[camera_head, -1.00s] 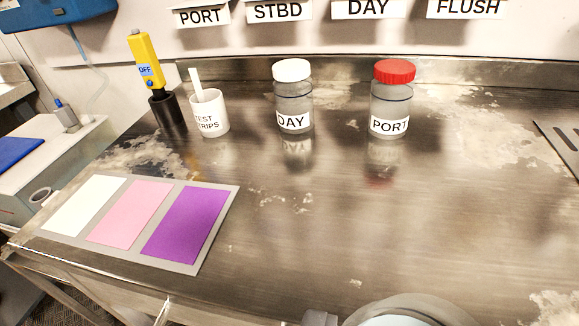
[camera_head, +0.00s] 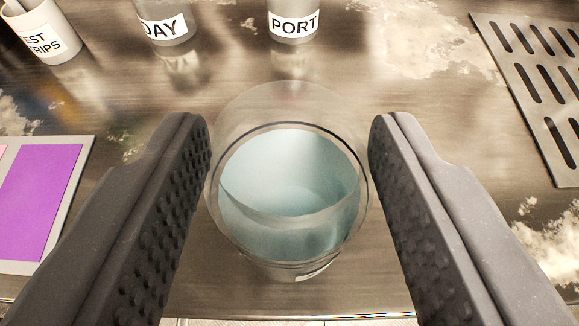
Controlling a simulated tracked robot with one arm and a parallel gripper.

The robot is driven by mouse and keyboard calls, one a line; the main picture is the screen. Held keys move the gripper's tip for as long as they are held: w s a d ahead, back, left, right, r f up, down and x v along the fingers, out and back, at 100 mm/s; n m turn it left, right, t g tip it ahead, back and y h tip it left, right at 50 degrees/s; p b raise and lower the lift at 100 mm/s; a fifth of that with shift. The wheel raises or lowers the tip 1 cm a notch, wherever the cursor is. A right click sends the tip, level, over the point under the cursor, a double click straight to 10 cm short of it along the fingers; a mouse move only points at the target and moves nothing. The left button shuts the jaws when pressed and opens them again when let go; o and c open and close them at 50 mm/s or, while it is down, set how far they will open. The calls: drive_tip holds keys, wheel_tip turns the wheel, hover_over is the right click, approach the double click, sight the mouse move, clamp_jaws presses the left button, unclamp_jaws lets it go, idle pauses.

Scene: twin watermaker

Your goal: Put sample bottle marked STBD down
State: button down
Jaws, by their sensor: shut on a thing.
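My gripper (camera_head: 290,145) is shut on a clear round bottle (camera_head: 288,205) with pale blue liquid in it, one dark ribbed finger on each side. I look down into it from above, and no cap shows. Its label is hidden, so I cannot read STBD on it. The bottle is over the bare part of the metal counter (camera_head: 420,120), near the front edge. I cannot tell whether its base touches the counter.
Behind stand the DAY bottle (camera_head: 165,25) and the PORT bottle (camera_head: 293,25), with the test strips cup (camera_head: 45,35) at far left. A colour card (camera_head: 40,205) lies at left. A slotted metal plate (camera_head: 540,130) lies at right. The counter between is clear.

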sight(318, 138)
drive_tip(key=shift+w+d+f+b, duration=0.25)
drive_tip(key=shift+w+f, duration=0.4)
drive_tip(key=shift+w, duration=0.2)
drive_tip(key=shift+w+d+f+b, duration=0.2)
drive_tip(key=shift+w+f, duration=0.45)
drive_tip(key=shift+w, duration=0.25)
drive_tip(key=shift+w+d+f+b, duration=0.25)
drive_tip(key=shift+w+f, duration=0.4)
drive_tip(key=shift+w, duration=0.2)
drive_tip(key=c, duration=0.7)
unclamp_jaws()
drive_tip(key=shift+s+r, duration=0.2)
drive_tip(key=shift+s, duration=0.05)
drive_tip(key=p+v, duration=0.1)
drive_tip(key=v, duration=1)
drive_tip(key=shift+s, duration=0.25)
